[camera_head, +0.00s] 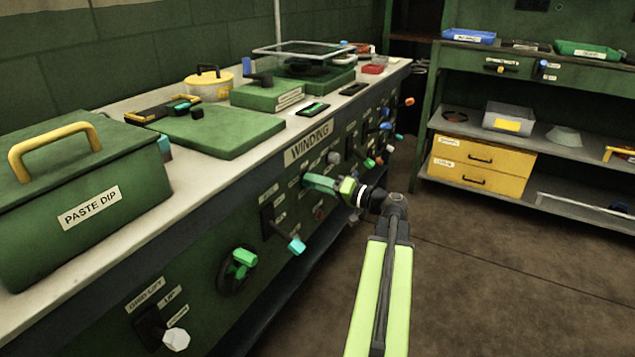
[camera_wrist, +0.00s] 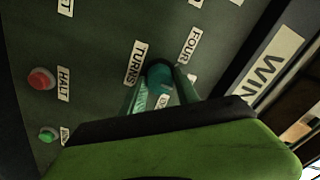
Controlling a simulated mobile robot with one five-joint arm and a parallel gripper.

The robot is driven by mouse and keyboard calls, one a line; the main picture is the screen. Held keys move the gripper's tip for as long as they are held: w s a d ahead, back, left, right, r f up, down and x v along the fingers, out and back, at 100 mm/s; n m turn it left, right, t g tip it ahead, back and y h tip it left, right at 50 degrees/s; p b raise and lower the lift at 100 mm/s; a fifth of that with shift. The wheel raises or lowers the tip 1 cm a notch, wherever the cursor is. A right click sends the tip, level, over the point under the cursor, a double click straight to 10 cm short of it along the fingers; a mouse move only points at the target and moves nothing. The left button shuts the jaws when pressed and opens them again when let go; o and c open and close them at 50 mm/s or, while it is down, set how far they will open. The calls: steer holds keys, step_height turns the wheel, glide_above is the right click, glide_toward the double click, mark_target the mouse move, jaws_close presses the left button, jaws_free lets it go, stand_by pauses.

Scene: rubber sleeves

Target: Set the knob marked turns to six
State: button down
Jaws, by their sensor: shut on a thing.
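The knob marked turns is a teal knob (camera_wrist: 160,76) on the green panel, beside the TURNS label (camera_wrist: 136,64) in the wrist view. A FOUR label (camera_wrist: 188,46) is near it on the other side, and another label is partly hidden beside it. My gripper (camera_wrist: 163,95) is shut on the knob, one finger on each side. In the head view my gripper (camera_head: 320,184) reaches the panel front below the WINDING sign (camera_head: 309,139). The knob is hidden there by the gripper. The knob's exact pointing direction cannot be told.
On the panel, a red HALT button (camera_wrist: 41,79) and a green button (camera_wrist: 47,135) are near the knob. A teal-tipped lever (camera_head: 296,245) and a green knob (camera_head: 243,259) stick out nearby. The floor (camera_head: 480,280) at right is clear.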

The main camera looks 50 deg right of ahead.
steer(key=c, duration=0.9)
jaws_free()
steer(key=v, duration=1.7)
steer(key=shift+s, duration=0.25)
